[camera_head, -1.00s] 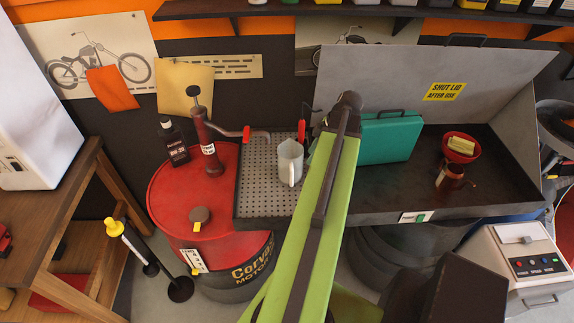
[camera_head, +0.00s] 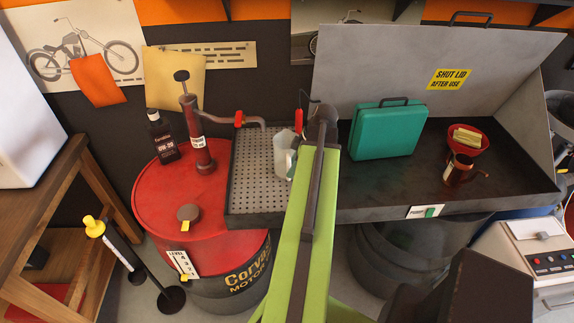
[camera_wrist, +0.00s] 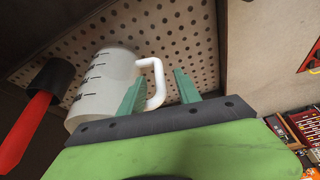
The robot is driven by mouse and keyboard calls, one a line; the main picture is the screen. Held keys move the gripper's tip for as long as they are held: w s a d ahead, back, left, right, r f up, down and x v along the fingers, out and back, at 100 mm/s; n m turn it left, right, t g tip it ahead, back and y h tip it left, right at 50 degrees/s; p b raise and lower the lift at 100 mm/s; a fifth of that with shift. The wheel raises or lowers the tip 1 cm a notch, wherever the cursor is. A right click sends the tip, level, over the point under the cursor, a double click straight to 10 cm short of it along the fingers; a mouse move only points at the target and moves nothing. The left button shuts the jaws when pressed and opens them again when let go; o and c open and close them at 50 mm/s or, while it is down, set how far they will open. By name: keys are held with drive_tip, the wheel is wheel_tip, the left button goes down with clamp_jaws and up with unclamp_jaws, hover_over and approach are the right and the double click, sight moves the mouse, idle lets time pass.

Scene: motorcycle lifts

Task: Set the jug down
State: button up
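The jug (camera_head: 282,156) is translucent white with dark level marks. It is at the right side of the perforated plate (camera_head: 258,168) in the head view, its right edge close to my arm. In the wrist view the jug (camera_wrist: 98,88) shows against the perforated plate (camera_wrist: 178,30), with its handle (camera_wrist: 158,84) towards my gripper. My gripper (camera_wrist: 160,88) has its two teal fingers apart, one on each side of the handle. A gap shows between the handle and the right finger. The jug's base contact with the plate is not clear.
A red oil drum (camera_head: 170,215) carries a hand pump (camera_head: 197,145) and a black bottle (camera_head: 162,138). A teal case (camera_head: 388,130), a red funnel (camera_head: 470,140) and a copper can (camera_head: 459,170) stand in the dark tray (camera_head: 500,195) at right. A red-handled tool (camera_wrist: 32,125) is beside the jug.

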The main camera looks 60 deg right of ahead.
drive_tip(key=b+x, duration=0.2)
drive_tip(key=x, duration=0.2)
drive_tip(key=shift+r, duration=0.2)
clamp_jaws()
idle(1.1)
